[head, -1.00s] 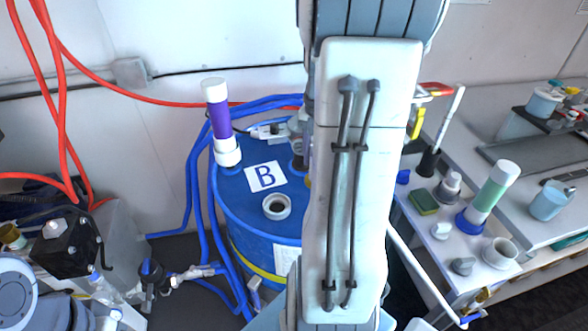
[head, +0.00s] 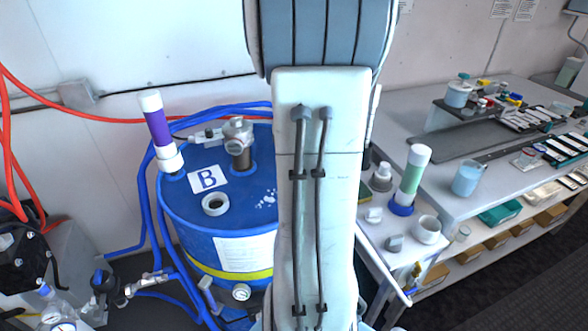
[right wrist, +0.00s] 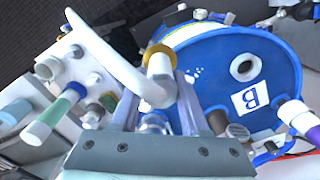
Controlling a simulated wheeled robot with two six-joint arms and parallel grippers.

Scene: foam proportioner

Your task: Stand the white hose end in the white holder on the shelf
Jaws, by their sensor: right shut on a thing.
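In the right wrist view, my right gripper (right wrist: 158,100) is shut on the white hose end (right wrist: 157,88), a white tube with a yellow-gold ring. Its pale curved hose (right wrist: 105,55) runs off to the upper left. The hose end is up off the shelf, with the drum behind it. The white holder (head: 426,229), a short round open cup, stands on the shelf (head: 392,262) at the right of the head view, apart from the hose end. In the head view my right arm hides its gripper and the hose end. My left gripper is not in view.
A green tube with white cap (head: 412,180) stands in a blue base close behind the holder. A grey knob (head: 394,243) and a white knob (head: 374,215) are left of it. The blue drum (head: 195,230) carries a purple tube (head: 158,130).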

